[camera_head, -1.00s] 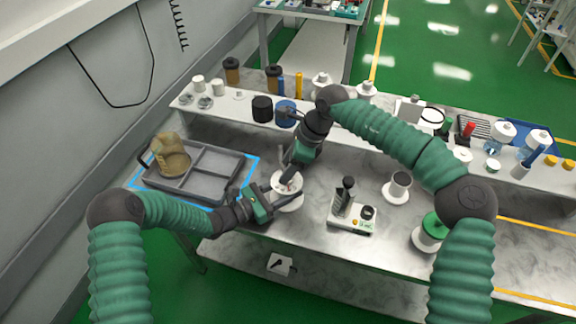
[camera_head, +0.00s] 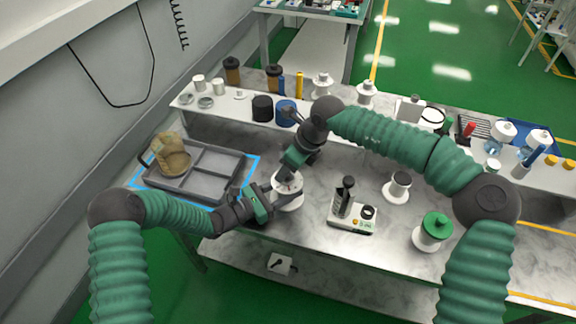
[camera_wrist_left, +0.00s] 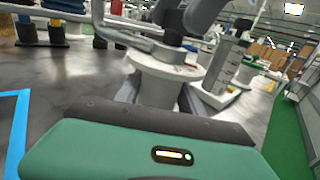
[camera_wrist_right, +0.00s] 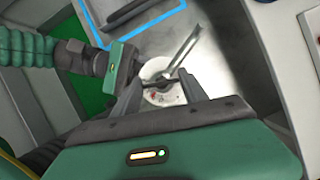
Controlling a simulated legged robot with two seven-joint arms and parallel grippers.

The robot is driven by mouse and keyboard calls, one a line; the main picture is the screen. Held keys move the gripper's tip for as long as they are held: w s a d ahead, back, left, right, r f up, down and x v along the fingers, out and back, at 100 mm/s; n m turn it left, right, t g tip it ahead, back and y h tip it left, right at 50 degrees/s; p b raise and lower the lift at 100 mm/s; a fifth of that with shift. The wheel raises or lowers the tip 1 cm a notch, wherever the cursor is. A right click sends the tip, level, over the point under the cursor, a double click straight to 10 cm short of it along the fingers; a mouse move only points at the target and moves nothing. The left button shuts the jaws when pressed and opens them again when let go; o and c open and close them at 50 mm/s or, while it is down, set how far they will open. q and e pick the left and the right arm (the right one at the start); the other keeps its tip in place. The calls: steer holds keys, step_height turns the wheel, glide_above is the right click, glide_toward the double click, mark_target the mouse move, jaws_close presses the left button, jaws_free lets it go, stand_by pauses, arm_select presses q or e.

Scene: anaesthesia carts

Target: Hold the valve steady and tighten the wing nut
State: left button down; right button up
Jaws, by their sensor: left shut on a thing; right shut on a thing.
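The wing nut is mostly hidden between these fingertips. A long grey bar (camera_wrist_right: 182,50) shows beside them.
A grey divided tray (camera_head: 190,183) with a tan object (camera_head: 172,157) stands left, inside blue tape. A raised shelf with bottles runs behind.

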steer(key=m+t+h, duration=0.1)
steer(key=m, duration=0.5)
steer(key=shift+s+a+r+t+h, duration=0.1)
steer(key=shift+a+t+h, duration=0.05)
steer(key=shift+t+h, duration=0.25)
steer(key=m+h, duration=0.1)
steer(key=m, duration=0.3)
steer(key=shift+a, duration=0.2)
steer(key=shift+s+a+m+h, duration=0.1)
steer(key=shift+m+h, duration=0.3)
steer(key=shift+m, duration=0.2)
steer(key=shift+s+a, duration=0.1)
steer(key=o, duration=1.1)
steer(key=shift+o, duration=1.4)
steer(key=shift+d, duration=0.2)
steer(key=v, duration=1.1)
steer(key=shift+r, duration=0.25)
